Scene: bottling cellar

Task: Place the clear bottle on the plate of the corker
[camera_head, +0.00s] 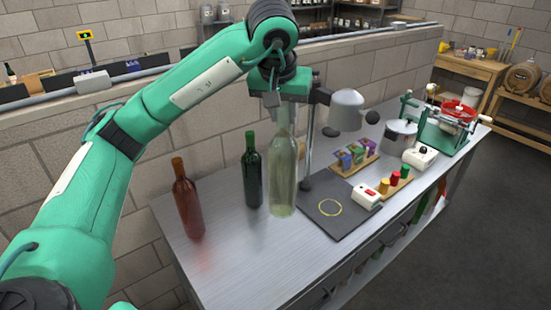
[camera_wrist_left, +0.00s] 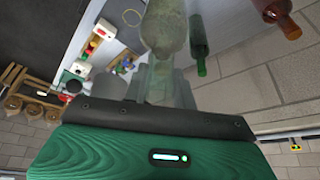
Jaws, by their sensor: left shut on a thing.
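The clear bottle (camera_head: 283,180) is upright beside the left edge of the corker's dark plate (camera_head: 345,227), which carries a yellow ring. My left gripper (camera_head: 281,103) is shut on the bottle's neck from above. I cannot tell whether the bottle's base touches the table. The corker's grey head (camera_head: 348,104) is on a post behind the plate. My right gripper is not in view.
A green bottle (camera_head: 251,172) stands close left of the clear one, and a red-brown bottle (camera_head: 187,200) farther left.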

